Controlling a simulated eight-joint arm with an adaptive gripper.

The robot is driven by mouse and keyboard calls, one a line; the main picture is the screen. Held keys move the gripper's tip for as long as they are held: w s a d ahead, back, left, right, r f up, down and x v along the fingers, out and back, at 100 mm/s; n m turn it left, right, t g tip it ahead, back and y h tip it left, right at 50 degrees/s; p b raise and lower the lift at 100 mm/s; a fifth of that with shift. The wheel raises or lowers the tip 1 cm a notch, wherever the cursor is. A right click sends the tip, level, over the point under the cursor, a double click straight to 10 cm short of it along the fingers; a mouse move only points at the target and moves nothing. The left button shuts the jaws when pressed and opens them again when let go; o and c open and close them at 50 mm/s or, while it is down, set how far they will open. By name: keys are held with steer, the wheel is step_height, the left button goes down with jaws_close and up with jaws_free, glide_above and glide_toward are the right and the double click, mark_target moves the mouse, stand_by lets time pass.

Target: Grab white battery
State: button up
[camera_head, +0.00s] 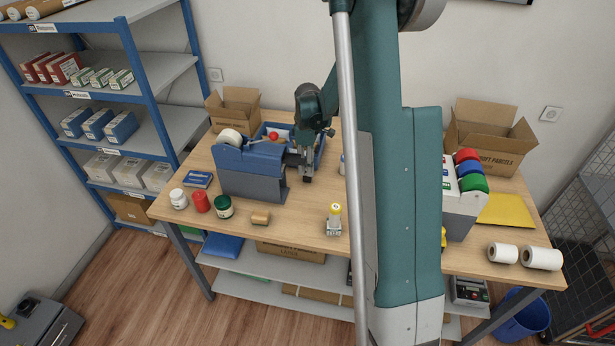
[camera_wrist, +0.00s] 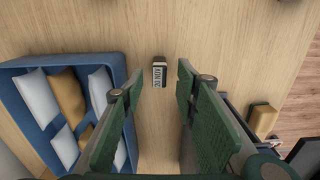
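In the wrist view, a small white battery (camera_wrist: 159,74) with dark ends and dark lettering lies on the wooden table. It is beyond and between the fingertips of my gripper (camera_wrist: 159,86), with visible gaps on both sides. The green-padded fingers are apart and nothing is held between them. In the head view, my gripper (camera_head: 307,176) points down over the table beside the blue tape dispenser. A small pale item (camera_head: 342,164) shows at the edge of my arm there; I cannot tell whether it is the battery.
A blue tray (camera_wrist: 117,66) with white and brown packets is left of my gripper in the wrist view. The tape dispenser (camera_head: 250,172) stands close by in the head view. My arm hides the table's middle right.

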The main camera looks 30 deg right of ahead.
mark_target(307, 181)
steer(key=shift+f, duration=0.1)
stand_by(0.3)
steer(key=shift+w+f, duration=0.1)
steer(key=shift+f, duration=2.4)
jaws_close()
